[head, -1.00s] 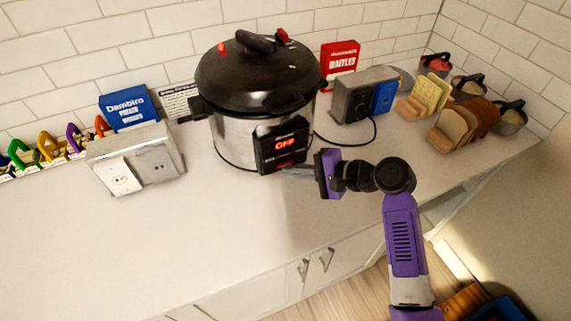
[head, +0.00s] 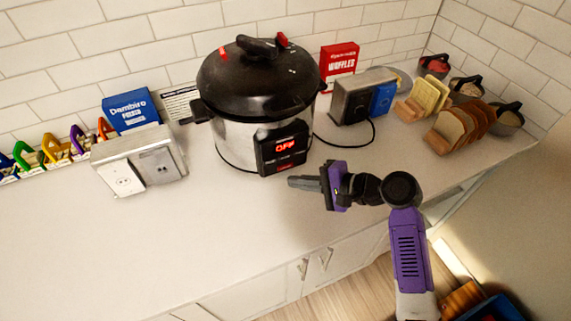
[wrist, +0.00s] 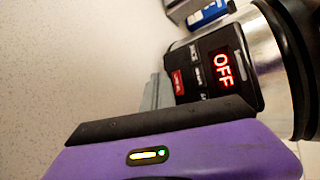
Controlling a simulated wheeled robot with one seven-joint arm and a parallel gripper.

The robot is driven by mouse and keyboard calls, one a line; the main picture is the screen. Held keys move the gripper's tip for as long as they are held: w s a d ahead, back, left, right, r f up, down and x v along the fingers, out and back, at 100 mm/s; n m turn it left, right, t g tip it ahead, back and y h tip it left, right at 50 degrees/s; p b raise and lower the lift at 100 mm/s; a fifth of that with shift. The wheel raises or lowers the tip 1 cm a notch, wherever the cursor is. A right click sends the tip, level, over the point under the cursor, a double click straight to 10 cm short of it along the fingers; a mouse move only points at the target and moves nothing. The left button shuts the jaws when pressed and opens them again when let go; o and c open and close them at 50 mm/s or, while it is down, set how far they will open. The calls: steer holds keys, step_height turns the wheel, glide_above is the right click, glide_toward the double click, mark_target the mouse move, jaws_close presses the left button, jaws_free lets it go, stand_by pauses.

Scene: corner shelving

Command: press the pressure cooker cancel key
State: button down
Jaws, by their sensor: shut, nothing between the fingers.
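The pressure cooker (head: 234,143) stands on the counter with its black lid on. Its front control panel (head: 281,148) shows a red OFF display. In the wrist view the panel (wrist: 207,66) is sideways, with the OFF display (wrist: 222,70) lit and a red key (wrist: 178,82) at the panel's lower end; its lettering is too small to read. My gripper (head: 291,183) is shut and empty, pointing left above the counter. It appears in front of and just below the panel in the head view, apart from it. In the wrist view the gripper body covers the lower part.
A grey metal box with outlet plates (head: 136,163) is left of the cooker. A black and blue appliance (head: 365,98) with a cable, bread racks (head: 465,130) and pots stand to the right. The front counter (head: 190,235) is clear.

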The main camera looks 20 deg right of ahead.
steer(key=shift+s+p, duration=0.7)
steer(key=shift+s, duration=1.05)
